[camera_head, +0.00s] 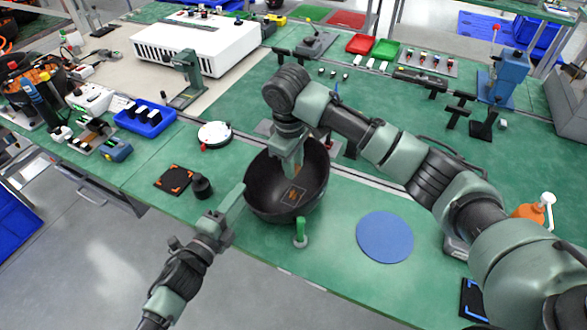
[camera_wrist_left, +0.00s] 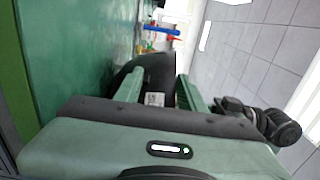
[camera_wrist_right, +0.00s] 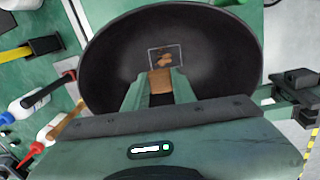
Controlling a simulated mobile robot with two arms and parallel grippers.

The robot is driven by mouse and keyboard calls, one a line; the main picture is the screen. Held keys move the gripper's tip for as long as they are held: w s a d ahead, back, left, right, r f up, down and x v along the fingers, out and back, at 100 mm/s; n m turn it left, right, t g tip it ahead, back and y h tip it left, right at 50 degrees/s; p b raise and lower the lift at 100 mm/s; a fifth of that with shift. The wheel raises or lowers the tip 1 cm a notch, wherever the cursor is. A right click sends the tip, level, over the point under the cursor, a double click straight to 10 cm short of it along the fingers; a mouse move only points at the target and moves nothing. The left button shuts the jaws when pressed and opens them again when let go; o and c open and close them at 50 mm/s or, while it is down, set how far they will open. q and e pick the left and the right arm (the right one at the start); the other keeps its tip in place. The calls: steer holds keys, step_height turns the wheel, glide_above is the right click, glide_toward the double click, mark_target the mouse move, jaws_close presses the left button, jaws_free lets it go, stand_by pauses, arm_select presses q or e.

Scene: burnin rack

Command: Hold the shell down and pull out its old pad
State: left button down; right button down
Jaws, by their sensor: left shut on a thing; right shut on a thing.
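The shell is a black round bowl (camera_head: 265,180) on the green bench, also seen in the left wrist view (camera_wrist_left: 155,75) and the right wrist view (camera_wrist_right: 105,65). My left gripper (camera_head: 241,194) is shut on its left rim. My right gripper (camera_head: 293,165) points down inside the bowl. It is shut on a small tan-brown piece, seemingly the old pad (camera_wrist_right: 160,82), which is mostly hidden by the fingers in the head view. A thin square outline with orange-brown patches (camera_head: 292,196) shows on the inner bottom, beyond the fingertips. I cannot tell whether the pad still touches the bowl.
A green upright peg (camera_head: 300,232) stands just in front of the bowl. A blue disc (camera_head: 385,237) lies to the right. A black knob-like piece (camera_head: 202,186), a dark square mat (camera_head: 174,180) and a white round dial (camera_head: 214,135) lie to the left.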

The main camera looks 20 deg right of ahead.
arm_select(q)
steer(key=c, duration=0.8)
jaws_free()
steer(key=shift+o, duration=0.2)
